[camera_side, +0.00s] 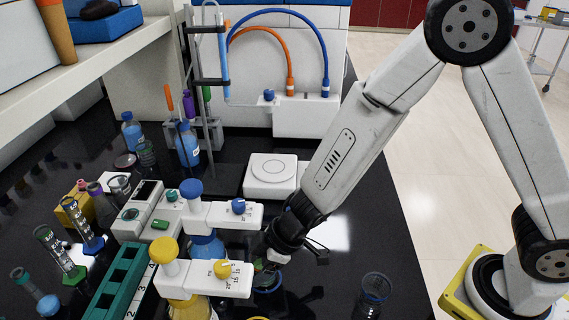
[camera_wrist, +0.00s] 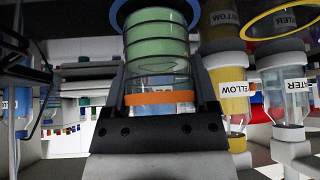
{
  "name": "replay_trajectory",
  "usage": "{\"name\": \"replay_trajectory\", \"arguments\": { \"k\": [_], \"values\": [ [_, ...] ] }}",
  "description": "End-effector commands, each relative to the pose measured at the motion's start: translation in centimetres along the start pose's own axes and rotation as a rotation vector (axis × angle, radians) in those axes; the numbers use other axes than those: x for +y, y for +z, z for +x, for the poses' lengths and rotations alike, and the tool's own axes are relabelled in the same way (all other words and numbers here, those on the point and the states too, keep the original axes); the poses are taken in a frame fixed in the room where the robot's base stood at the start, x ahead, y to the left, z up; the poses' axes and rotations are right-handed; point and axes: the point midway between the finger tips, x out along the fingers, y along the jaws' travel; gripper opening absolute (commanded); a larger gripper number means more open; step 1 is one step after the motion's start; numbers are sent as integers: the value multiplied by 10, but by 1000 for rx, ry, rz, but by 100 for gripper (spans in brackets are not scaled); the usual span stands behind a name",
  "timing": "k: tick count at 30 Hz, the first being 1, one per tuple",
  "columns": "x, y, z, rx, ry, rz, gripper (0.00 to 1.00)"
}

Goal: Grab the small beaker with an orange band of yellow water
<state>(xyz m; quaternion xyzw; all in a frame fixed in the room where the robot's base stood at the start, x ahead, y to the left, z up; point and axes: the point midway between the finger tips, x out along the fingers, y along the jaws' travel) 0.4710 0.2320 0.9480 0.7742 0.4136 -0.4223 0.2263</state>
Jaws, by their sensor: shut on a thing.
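In the wrist view, a clear beaker with an orange band (camera_wrist: 160,98) stands between the two dark fingers of my gripper (camera_wrist: 160,78), which is shut on it. Above the orange band the glass looks clear, then green with darker rings, under a blue rim; I cannot tell whether all of this is one vessel, and I see no yellow water in it. In the side view my gripper (camera_side: 272,258) is low over the black bench, beside the white dispenser heads, and the held beaker is mostly hidden there.
A yellow-capped dispenser bottle (camera_side: 188,305) and a blue-capped one (camera_side: 205,245) stand close left of my gripper. Another glass beaker (camera_side: 373,293) stands to the right. A white hotplate (camera_side: 270,172) is behind. A teal rack (camera_side: 118,285) lies left. The bench's right side is mostly clear.

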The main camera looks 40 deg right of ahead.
Motion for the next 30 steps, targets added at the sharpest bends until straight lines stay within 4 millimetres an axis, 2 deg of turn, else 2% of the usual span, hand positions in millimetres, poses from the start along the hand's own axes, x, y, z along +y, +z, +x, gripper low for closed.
{"name": "replay_trajectory", "arguments": {
  "k": [8,24,28,30],
  "values": [
    [0,-6,-8,1,0,-1,0],
    [1,52,-45,-1,0,4,0],
    [0,64,-53,-1,1,3,0],
    [0,60,-55,2,-1,-1,0]
  ]
}}
